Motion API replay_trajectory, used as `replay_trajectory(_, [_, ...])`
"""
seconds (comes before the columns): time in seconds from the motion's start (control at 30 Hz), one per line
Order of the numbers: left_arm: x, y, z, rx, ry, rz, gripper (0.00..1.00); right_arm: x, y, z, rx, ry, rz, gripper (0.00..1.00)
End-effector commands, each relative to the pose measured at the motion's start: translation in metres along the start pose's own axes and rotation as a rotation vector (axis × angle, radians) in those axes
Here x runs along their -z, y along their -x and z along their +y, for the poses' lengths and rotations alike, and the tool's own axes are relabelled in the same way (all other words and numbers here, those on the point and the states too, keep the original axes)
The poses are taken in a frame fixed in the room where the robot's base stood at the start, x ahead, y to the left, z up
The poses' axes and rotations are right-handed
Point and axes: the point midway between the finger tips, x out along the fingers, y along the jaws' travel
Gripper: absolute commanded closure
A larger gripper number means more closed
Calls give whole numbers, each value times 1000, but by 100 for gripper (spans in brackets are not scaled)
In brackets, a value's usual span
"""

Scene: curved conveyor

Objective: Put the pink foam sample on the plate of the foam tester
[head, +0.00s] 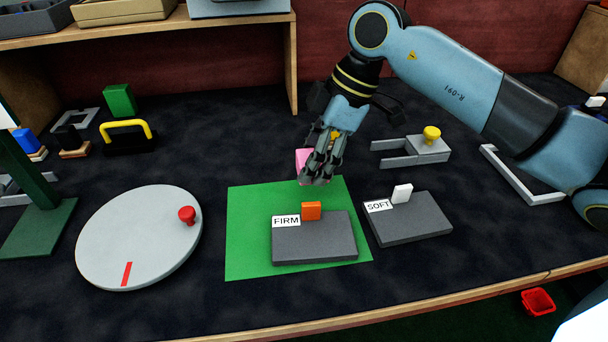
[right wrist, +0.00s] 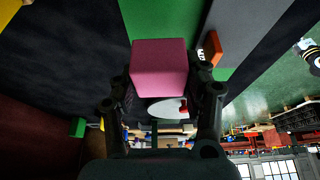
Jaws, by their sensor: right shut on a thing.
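The pink foam sample (head: 302,160) is a small block, partly hidden behind my right gripper (head: 317,172) above the back part of the green mat. In the right wrist view the pink block (right wrist: 159,66) sits between the fingers of my right gripper (right wrist: 165,90), which is shut on it. A dark green stand with a flat base (head: 38,232) is cut off at the left edge; I cannot tell if it is the foam tester. My left gripper is not in view.
On the green mat (head: 245,225) lies a grey slab (head: 315,245) labelled FIRM. Another grey slab (head: 410,222) labelled SOFT lies right of it. A round grey disc (head: 135,240) with a red knob is at left. A grey fork-shaped fixture (head: 405,152) is behind SOFT.

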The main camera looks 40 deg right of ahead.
Motion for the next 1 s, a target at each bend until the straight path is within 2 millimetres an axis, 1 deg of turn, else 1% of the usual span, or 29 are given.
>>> replay_trajectory(0.03, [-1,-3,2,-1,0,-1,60,4,-7,4,1,-3,3,66])
replay_trajectory(0.17, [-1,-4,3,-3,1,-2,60,8,-14,8,1,0,-1,66])
replay_trajectory(0.27, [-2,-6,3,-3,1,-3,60,4,-21,8,2,-1,-4,66])
replay_trajectory(0.4, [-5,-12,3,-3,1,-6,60,-4,-42,8,4,-2,-3,66])
replay_trajectory(0.47, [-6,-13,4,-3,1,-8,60,-7,-49,8,2,-1,-3,66])
replay_trajectory(0.83, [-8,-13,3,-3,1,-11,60,-9,-52,8,1,0,-3,66])
replay_trajectory(0.87, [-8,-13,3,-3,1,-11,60,-9,-52,8,0,0,-3,51])
replay_trajectory(1.0, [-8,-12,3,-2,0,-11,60,-9,-52,8,0,0,-3,33])
